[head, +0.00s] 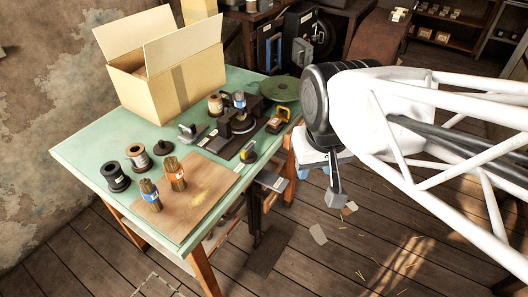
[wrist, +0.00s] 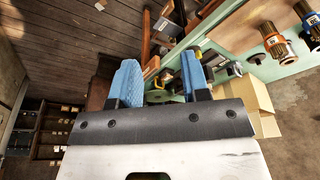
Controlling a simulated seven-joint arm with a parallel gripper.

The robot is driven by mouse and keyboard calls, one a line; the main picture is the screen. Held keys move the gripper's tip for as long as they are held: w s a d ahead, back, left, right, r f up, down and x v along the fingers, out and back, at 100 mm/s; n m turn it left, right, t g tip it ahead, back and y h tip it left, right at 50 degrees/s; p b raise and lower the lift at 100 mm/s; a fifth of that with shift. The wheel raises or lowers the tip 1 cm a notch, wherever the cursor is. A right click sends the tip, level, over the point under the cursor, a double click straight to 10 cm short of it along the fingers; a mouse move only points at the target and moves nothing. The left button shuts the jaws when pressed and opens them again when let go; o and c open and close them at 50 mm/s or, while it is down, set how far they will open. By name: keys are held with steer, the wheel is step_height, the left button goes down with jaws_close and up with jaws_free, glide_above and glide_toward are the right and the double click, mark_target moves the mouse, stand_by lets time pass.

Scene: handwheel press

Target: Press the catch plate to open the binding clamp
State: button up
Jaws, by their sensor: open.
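A dark clamp-like device (head: 236,124) stands on the green table and holds a small bundle with a blue band (head: 239,101) upright. I take it for the binding clamp; its catch plate is too small to tell apart. A dark base with a pale label (head: 207,138) lies at its left front. Yellow-and-black pieces stand at its right (head: 278,118) and front (head: 249,153). My gripper is beyond the table's right edge, apart from the device, in the head view (head: 328,170). In the wrist view its two blue fingers (wrist: 160,80) are spread and empty.
The table (head: 75,150) also holds an open cardboard box (head: 180,85), a green disc (head: 280,88), several spools (head: 138,158) and a wooden board (head: 195,205) bearing two banded bundles (head: 150,194). Open plank floor (head: 370,245) lies below my gripper.

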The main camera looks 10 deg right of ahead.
steer(key=shift+w, duration=0.2)
steer(key=c, duration=0.6)
steer(key=shift+w+f, duration=0.1)
steer(key=shift+w, duration=0.25)
jaws_close()
steer(key=w+d+f+n+y, duration=0.1)
steer(key=w+f+n, duration=0.3)
steer(key=w, duration=0.5)
steer(key=w+d+f+n+y, duration=0.1)
steer(key=w+f, duration=0.5)
steer(key=w, duration=0.2)
steer(key=w+d+f+n, duration=0.2)
steer(key=w+f, duration=0.3)
steer(key=f, duration=0.3)
steer(key=w+d+f+n, duration=0.2)
steer(key=w+f, duration=0.4)
steer(key=f, duration=0.3)
steer(key=shift+w+y, duration=0.2)
steer(key=shift+y, duration=0.1)
